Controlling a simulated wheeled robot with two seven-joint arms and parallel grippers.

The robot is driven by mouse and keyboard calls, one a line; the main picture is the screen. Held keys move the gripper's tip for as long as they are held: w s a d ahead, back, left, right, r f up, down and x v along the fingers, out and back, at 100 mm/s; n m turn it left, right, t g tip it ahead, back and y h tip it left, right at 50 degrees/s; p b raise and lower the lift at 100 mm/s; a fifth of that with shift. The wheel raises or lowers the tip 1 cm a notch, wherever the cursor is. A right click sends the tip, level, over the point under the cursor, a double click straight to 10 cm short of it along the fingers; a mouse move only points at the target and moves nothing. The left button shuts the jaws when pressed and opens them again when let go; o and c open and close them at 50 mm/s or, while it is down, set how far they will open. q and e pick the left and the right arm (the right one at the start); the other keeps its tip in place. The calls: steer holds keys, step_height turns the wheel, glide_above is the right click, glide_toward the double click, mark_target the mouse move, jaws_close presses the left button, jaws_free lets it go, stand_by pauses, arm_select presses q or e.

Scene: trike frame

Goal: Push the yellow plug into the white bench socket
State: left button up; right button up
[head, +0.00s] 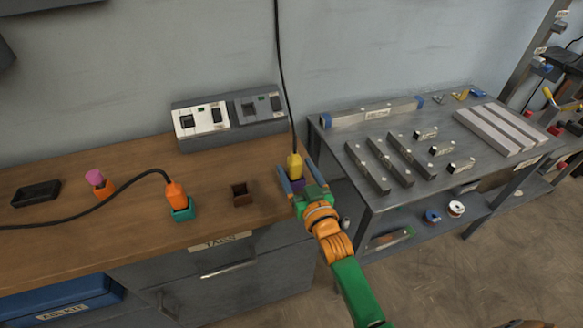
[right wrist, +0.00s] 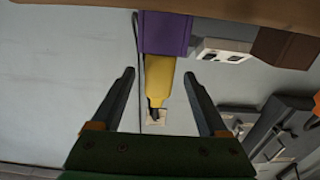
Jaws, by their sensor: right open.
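The yellow plug (head: 294,167) stands upright in a purple holder (head: 296,187) at the bench's right end, its black cable rising from it. My right gripper (head: 300,180) is at the plug, with its jaws open. In the right wrist view the yellow plug (right wrist: 160,84) and purple holder (right wrist: 164,33) show between and beyond the spread fingers of the right gripper (right wrist: 165,85), with gaps on both sides. The white bench socket (head: 201,119) is the left unit of a grey console at the back of the bench. My left gripper is not in view.
An orange plug (head: 175,193) with a cable sits in a teal holder (head: 184,212). A brown holder (head: 241,194) looks empty. A pink-topped orange piece (head: 98,182) and black tray (head: 37,193) lie left. The metal table (head: 357,191) on the right carries bars and blocks.

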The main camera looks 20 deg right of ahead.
steer(key=shift+w, duration=0.55)
steer(key=shift+w+f, duration=0.15)
steer(key=shift+w, duration=0.3)
steer(key=shift+s, duration=0.1)
jaws_close()
